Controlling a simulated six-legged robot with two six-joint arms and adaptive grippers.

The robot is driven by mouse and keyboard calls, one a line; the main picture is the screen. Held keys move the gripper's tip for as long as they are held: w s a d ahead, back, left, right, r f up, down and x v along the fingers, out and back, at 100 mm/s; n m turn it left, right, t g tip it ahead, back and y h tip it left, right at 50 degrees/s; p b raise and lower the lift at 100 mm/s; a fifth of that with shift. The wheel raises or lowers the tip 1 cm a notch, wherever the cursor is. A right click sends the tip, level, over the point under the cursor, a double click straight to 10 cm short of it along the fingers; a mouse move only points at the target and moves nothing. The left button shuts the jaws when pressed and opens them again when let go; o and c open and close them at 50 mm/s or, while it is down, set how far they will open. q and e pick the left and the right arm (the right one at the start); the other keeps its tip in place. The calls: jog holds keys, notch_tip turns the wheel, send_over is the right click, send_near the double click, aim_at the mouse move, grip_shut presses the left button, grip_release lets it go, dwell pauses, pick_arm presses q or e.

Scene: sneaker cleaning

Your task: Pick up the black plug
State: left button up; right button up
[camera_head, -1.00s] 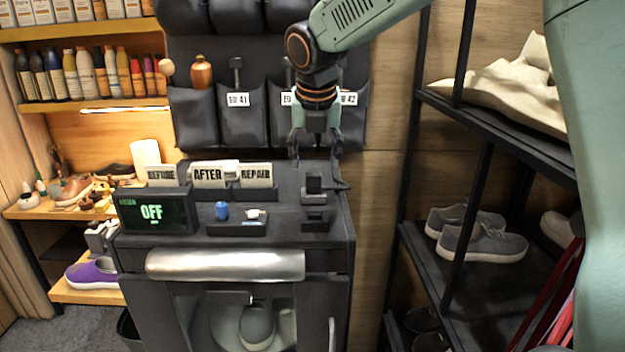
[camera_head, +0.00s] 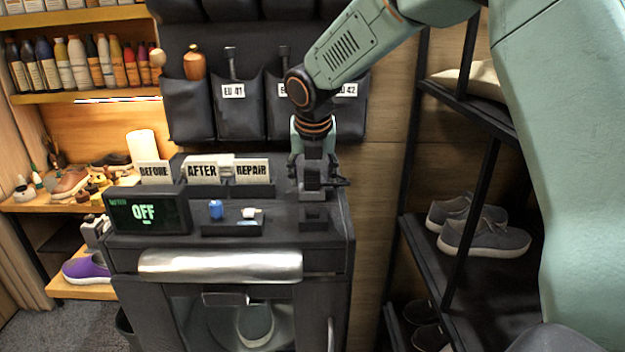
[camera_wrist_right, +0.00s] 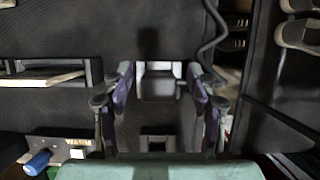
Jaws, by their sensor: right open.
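The black plug (camera_head: 311,174) stands on the right part of the dark cabinet top (camera_head: 270,197), with its black cable running off to the right. It also shows in the right wrist view (camera_wrist_right: 158,84), where the cable curves up at the right. My right gripper (camera_head: 312,165) points down over the plug, open, with one finger on each side of it. In the wrist view (camera_wrist_right: 158,98) gaps show between the fingers and the plug. The black socket block (camera_head: 314,217) sits just in front of the plug. My left gripper is not in view.
An OFF display (camera_head: 148,212) stands at the left of the cabinet top. Shelves with grey shoes (camera_head: 484,237) are at right.

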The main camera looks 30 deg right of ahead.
jog(key=shift+s+a+r, duration=0.25)
jog(key=shift+s+a, duration=0.05)
jog(key=shift+a, duration=0.1)
jog(key=shift+d, duration=0.15)
jog(key=shift+c, duration=1.4)
jog(key=shift+w+d+f, duration=0.25)
jog(key=c, duration=0.3)
jog(key=shift+s+a+r, duration=0.1)
jog(key=shift+a, duration=0.1)
jog(key=c, duration=0.5)
jog(key=shift+c, duration=0.3)
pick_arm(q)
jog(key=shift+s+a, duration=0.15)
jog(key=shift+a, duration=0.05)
